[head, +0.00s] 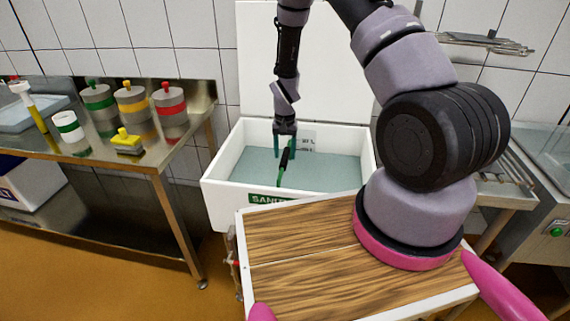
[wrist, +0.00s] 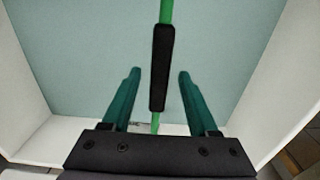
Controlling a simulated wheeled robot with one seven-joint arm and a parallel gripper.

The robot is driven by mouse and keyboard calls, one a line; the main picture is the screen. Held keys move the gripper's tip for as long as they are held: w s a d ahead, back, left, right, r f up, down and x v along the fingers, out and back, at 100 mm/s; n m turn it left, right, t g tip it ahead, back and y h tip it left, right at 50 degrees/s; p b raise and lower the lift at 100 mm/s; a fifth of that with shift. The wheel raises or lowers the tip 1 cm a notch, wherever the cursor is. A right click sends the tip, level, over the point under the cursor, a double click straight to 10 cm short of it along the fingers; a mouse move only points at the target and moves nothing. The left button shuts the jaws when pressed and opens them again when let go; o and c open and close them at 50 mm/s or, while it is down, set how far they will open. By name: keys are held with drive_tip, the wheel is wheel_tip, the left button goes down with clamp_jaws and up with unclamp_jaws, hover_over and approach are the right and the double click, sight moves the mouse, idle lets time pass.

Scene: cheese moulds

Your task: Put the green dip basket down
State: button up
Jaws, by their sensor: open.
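The green dip basket shows only as its handle, a green rod with a black grip (head: 285,158), inside the white sanitiser tub (head: 222,187). The basket part is not visible; the tub's surface is opaque grey-green. My gripper (head: 285,153) is above the tub, pointing down, with its green fingers apart. In the wrist view, the black grip (wrist: 162,60) lies between the two open fingers (wrist: 160,74), with a visible gap on each side. The green rod runs on beyond both ends of the grip.
A steel table (head: 150,165) on the left holds several grey moulds with coloured bands, a yellow block (head: 127,141) and a white cup with a green band (head: 68,126). The tub's white lid (head: 255,60) stands raised behind it. A steel counter (head: 510,185) is on the right.

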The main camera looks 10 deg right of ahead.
wheel_tip(320, 180, up, 5)
drive_tip(key=shift+r, duration=0.1)
drive_tip(key=s+d+r+t+y, duration=0.1)
drive_tip(key=s+d+r+t, duration=0.1)
drive_tip(key=r, duration=1.2)
drive_tip(key=s+d+r+t, duration=0.1)
drive_tip(key=s+r, duration=0.2)
drive_tip(key=r, duration=1.2)
drive_tip(key=s+d+r+t, duration=0.1)
drive_tip(key=s+r+t, duration=0.1)
drive_tip(key=s+r, duration=0.6)
drive_tip(key=s+d+r+t+y, duration=0.1)
drive_tip(key=s+r+t, duration=0.1)
drive_tip(key=s+r, duration=0.5)
drive_tip(key=s, duration=0.6)
drive_tip(key=shift+s+d+r, duration=0.15)
drive_tip(key=shift+d+r, duration=0.25)
